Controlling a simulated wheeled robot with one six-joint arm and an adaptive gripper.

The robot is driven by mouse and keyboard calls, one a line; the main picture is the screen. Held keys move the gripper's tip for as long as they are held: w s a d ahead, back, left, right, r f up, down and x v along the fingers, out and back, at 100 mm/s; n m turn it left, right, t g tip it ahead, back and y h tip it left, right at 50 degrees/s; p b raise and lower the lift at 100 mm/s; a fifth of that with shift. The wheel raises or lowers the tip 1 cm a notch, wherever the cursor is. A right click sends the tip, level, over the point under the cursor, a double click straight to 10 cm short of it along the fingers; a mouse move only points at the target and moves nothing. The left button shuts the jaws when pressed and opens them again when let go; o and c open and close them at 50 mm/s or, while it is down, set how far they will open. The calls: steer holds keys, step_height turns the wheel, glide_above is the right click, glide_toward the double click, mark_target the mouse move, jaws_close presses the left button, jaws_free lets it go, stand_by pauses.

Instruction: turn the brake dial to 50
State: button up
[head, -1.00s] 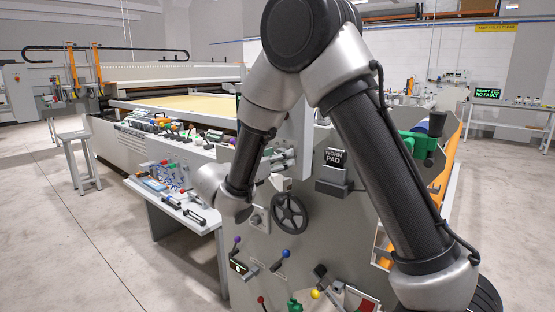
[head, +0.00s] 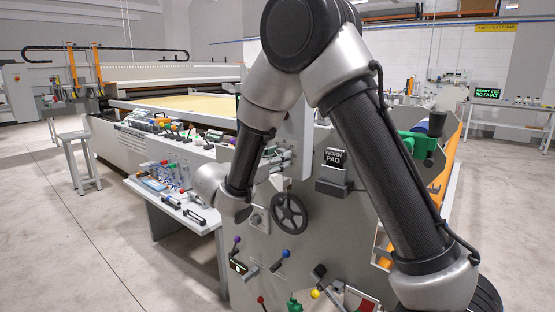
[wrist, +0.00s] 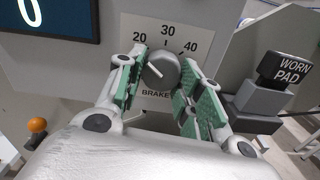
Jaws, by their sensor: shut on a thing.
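The brake dial (wrist: 163,71) is a round grey knob with a white line on its face, in the wrist view. The line slants from upper left to lower right, its upper end on the side of the 20. A pale scale plate (wrist: 168,30) behind it reads 20, 30 and 40, with BRAKE below; a 50 is not visible. My gripper (wrist: 160,85) has its green-padded fingers on both sides of the knob and is shut on it. In the head view my gripper (head: 284,160) shows only partly beside the panel, and the dial is hidden by my arm.
A sign reading WORN PAD (wrist: 286,69) on a grey block stands right of the dial. A dark display (wrist: 50,18) showing 0 is at upper left, and an orange knob (wrist: 38,125) is at lower left. A black handwheel (head: 289,212) sits below on the panel.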

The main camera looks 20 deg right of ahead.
steer(key=m, duration=2.8)
steer(key=shift+r, duration=0.35)
steer(key=shift+m, duration=0.3)
steer(key=o, duration=1)
steer(key=shift+a, duration=0.1)
steer(key=shift+o, duration=0.2)
steer(key=v, duration=1.2)
steer(key=shift+w, duration=0.1)
